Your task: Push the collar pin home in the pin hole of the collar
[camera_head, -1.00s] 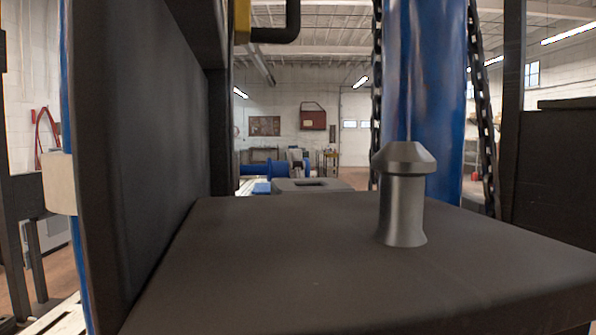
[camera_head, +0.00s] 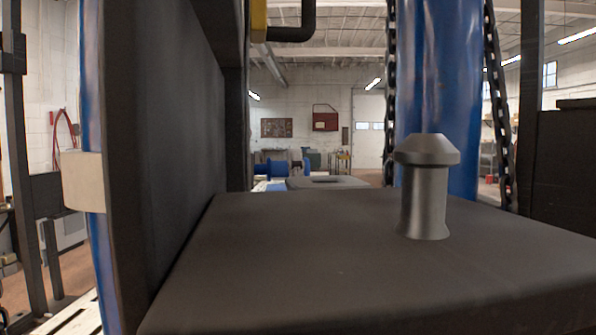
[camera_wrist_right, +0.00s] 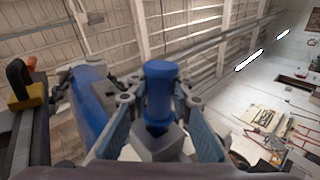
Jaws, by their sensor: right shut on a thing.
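My right gripper (camera_wrist_right: 158,98) shows in the right wrist view, its two ribbed blue-grey fingers shut on a blue, round-headed cylinder (camera_wrist_right: 160,80). It looks like the collar pin; its lower end is hidden by the gripper. In the head view, a small blue horizontal piece (camera_head: 270,168) shows beyond the dark plate; I cannot tell whether it is the same thing. The collar and its pin hole cannot be made out for sure in either view. My left gripper is not in view.
A dark flat plate (camera_head: 300,265) fills the front of the head view. A grey flanged post (camera_head: 425,195) stands upright on it. A dark upright wall (camera_head: 185,130) borders its left. A blue column (camera_head: 440,80) with a chain (camera_head: 390,90) rises behind.

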